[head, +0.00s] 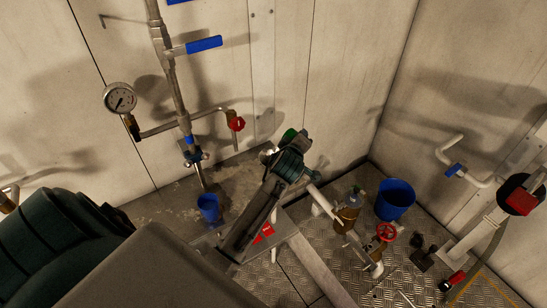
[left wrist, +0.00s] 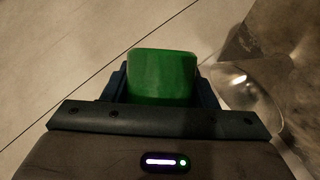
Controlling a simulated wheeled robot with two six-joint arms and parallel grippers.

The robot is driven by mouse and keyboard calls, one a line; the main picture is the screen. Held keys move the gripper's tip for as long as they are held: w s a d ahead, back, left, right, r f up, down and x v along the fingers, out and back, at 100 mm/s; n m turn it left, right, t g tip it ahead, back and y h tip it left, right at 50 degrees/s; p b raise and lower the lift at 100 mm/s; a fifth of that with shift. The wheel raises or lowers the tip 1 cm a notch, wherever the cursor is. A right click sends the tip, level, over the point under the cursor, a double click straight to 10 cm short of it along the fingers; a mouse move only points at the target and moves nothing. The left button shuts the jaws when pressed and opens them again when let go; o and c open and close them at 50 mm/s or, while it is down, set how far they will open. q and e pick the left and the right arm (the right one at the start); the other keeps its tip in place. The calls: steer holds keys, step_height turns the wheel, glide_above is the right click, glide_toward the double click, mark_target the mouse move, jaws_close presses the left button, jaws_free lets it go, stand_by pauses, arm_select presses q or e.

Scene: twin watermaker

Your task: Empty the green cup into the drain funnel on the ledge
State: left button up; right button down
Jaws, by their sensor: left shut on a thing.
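My left gripper (head: 291,150) is shut on the green cup (head: 288,137), high near the back wall in the head view. The green cup also shows between the fingers of my left gripper (left wrist: 163,85) in the left wrist view (left wrist: 162,75). Its opening and contents cannot be seen. A pale, shiny, funnel-like piece (left wrist: 242,78) lies just right of the cup in the left wrist view, probably the drain funnel. In the head view only a small grey edge shows left of the cup, partly hidden by the gripper. My right gripper is not in view.
A blue cup (head: 208,206) stands on the ledge (head: 160,207) below the vertical pipe (head: 178,95). A red-handled valve (head: 236,123) and pressure gauge (head: 120,98) are on the wall pipes. A blue bucket (head: 394,202), a brass-coloured canister (head: 346,217) and a red valve wheel (head: 386,232) stand to the right.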

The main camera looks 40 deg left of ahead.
arm_select(q)
steer(key=shift+w+r, duration=0.1)
stand_by(0.3)
steer(key=shift+n+b, duration=0.3)
steer(key=shift+b, duration=0.1)
steer(key=shift+f, duration=0.2)
steer(key=shift+n+t+h+b, duration=0.3)
steer(key=shift+b, duration=0.1)
steer(key=shift+f, duration=0.15)
steer(key=shift+b, duration=0.45)
steer(key=shift+a+r+n+t+h+b, duration=0.1)
steer(key=shift+r+n+t+h+b, duration=0.35)
steer(key=shift+n, duration=0.35)
steer(key=shift+s+a+r+n+t+b, duration=0.2)
steer(key=shift+s+a+n+t+b, duration=0.15)
steer(key=shift+s+a+n, duration=0.2)
stand_by(0.4)
steer(key=shift+a+f+n+b, duration=0.1)
steer(key=shift+f+n+b, duration=0.2)
steer(key=shift+n+b, duration=0.25)
